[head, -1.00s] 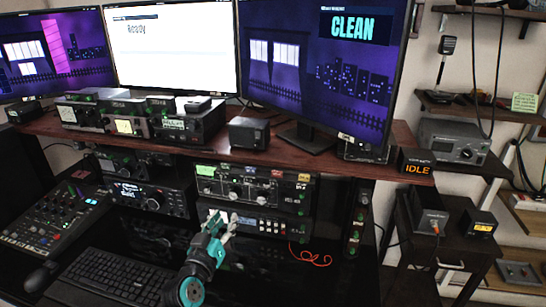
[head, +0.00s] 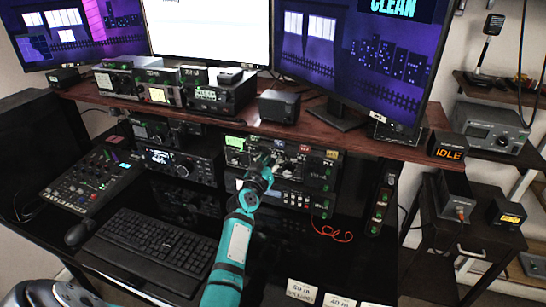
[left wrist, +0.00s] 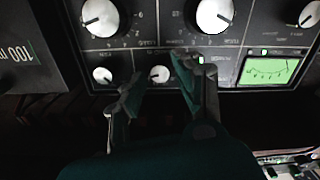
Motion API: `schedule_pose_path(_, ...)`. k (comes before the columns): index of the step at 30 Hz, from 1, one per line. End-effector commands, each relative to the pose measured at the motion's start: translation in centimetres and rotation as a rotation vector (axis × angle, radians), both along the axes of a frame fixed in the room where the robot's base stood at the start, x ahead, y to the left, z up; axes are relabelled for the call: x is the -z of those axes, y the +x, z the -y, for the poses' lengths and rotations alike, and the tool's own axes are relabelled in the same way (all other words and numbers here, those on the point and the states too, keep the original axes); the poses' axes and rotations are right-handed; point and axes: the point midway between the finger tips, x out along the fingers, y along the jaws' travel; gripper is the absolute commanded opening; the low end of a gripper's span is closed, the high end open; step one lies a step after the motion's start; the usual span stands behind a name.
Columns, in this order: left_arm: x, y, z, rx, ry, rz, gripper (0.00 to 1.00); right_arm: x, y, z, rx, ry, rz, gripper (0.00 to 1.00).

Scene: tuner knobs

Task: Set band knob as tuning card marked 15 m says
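The tuner (head: 232,160), a dark box with coloured tags along its top, stands under the shelf. My left gripper (head: 259,168) is at its front and hides part of the panel. In the left wrist view the panel has large white knobs (left wrist: 213,15) (left wrist: 100,17), small white knobs (left wrist: 103,75) (left wrist: 160,74) and a lit green meter (left wrist: 268,71). My left gripper's fingers (left wrist: 157,84) are apart, one on each side of the second small knob; contact is unclear. Which knob is the band knob cannot be read. White cards (head: 302,291) lie at the front; no 15 m marking is legible. My right gripper is out of view.
The shelf edge (head: 200,120) runs just above the tuner. A keyboard (head: 150,250) and a mixer (head: 95,180) are to the left. A box reads IDLE (head: 447,152).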

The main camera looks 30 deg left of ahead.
Motion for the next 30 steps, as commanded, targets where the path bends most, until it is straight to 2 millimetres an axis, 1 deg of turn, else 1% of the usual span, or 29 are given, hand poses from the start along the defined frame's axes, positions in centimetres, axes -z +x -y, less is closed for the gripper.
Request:
schedule_pose_path(1, -0.06, 0.45, -0.15, 0.0, 0.0, 0.001, 0.33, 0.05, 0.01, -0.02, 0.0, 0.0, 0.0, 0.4)
schedule_pose_path(4, -0.03, 0.87, -0.25, 0.0, 0.002, 0.0, 0.33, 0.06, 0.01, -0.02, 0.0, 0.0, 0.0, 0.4)
schedule_pose_path(12, -0.03, 0.99, -0.27, 0.0, 0.001, 0.0, 0.33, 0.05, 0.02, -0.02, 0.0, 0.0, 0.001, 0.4)
schedule_pose_path(13, -0.03, 0.99, -0.27, 0.0, 0.001, 0.0, 0.31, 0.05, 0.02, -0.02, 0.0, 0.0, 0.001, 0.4)
schedule_pose_path(14, -0.03, 0.98, -0.26, 0.0, 0.001, 0.0, 0.27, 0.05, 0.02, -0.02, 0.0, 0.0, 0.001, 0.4)
schedule_pose_path(20, -0.02, 0.96, -0.27, -0.001, 0.001, 0.0, 0.01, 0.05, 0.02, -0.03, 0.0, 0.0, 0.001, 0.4)
schedule_pose_path(21, -0.02, 0.96, -0.26, 0.0, 0.001, 0.0, 0.0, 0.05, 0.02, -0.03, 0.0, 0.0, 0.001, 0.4)
schedule_pose_path(30, 0.0, 0.95, -0.26, 0.0, -0.025, 0.005, 0.0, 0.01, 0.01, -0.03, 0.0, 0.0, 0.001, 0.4)
